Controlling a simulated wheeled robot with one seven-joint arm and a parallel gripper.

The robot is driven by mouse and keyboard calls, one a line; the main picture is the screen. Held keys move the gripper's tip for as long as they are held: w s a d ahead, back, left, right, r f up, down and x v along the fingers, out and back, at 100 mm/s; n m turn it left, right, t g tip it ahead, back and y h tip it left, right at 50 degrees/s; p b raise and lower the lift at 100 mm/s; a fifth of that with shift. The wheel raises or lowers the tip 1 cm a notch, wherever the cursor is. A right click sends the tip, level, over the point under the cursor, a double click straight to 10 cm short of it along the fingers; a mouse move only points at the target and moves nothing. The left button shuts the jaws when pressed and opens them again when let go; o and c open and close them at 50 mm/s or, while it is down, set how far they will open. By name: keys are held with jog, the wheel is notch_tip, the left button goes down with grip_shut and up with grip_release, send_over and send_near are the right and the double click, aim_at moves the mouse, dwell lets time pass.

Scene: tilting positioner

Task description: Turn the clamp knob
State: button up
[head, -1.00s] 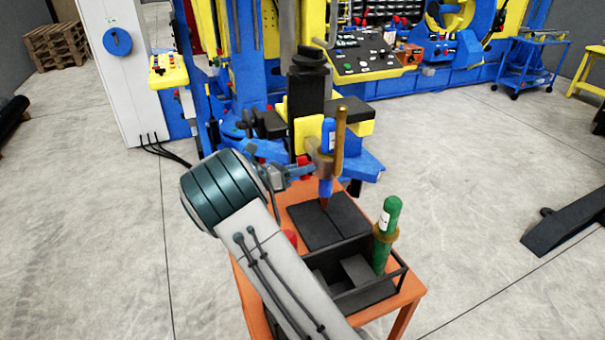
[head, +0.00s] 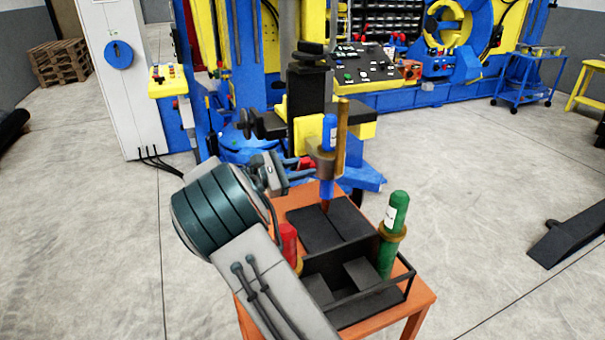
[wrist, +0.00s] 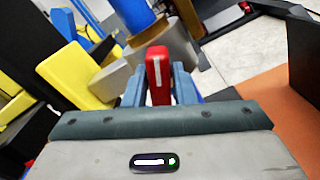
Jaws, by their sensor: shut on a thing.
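The red clamp knob (wrist: 158,75), with a white stripe on its face, stands between my gripper's two blue-grey fingers in the wrist view. My gripper (head: 300,174) is shut on it, and only a bit of red shows past the fingers in the head view. The grey clamp body (wrist: 150,47) lies just beyond the knob. It holds an upright blue cylinder (head: 328,135) beside a brass rod (head: 341,135), over the orange table. Yellow and black fixture blocks (head: 305,133) stand behind. The knob's lower part is hidden by my gripper.
The orange table (head: 421,300) carries dark plates (head: 330,224) and a black tray (head: 403,285). A green cylinder (head: 394,225) and a red cylinder (head: 289,243) stand at the tray. A black bar (head: 570,235) lies on the floor at right. Open floor lies around.

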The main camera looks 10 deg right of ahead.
jog(key=shift+m, duration=0.6)
jog(key=o, duration=0.9)
jog(key=shift+c, duration=0.2)
jog(key=s+a+b, duration=0.2)
jog(key=a, duration=1.1)
jog(key=shift+s+a, duration=0.35)
